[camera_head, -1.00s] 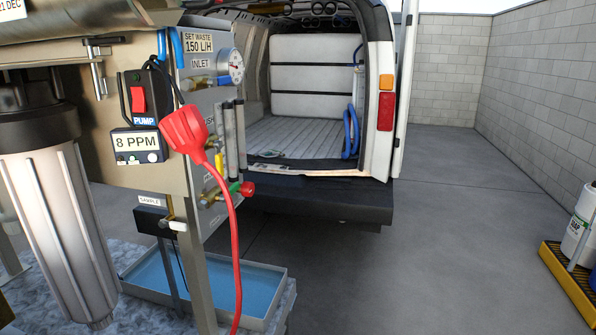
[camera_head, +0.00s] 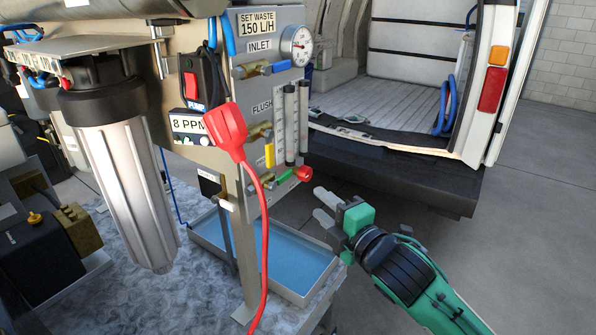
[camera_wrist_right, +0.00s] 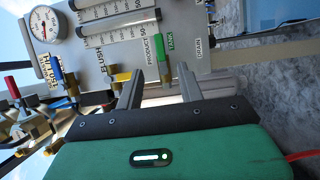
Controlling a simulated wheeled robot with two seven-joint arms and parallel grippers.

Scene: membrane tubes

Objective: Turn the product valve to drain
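The product valve has a green handle (camera_head: 284,177) low on the grey panel, beside a red knob. In the right wrist view the green handle (camera_wrist_right: 161,58) lies between the PRODUCT and TANK labels, pointing up in the picture beside TANK. The DRAIN label (camera_wrist_right: 199,47) is to its right. My right gripper (camera_head: 321,204) is right of the panel, apart from the handle. Its fingers (camera_wrist_right: 160,88) are spread and empty in the right wrist view, with the valve beyond the gap between them. My left gripper is not in view.
A yellow valve handle (camera_head: 269,153) and flow tubes (camera_head: 290,125) sit above the product valve. A red plug and cable (camera_head: 265,220) hang in front of the panel. A blue-bottomed tray (camera_head: 318,289) lies below. The floor right of my gripper is clear.

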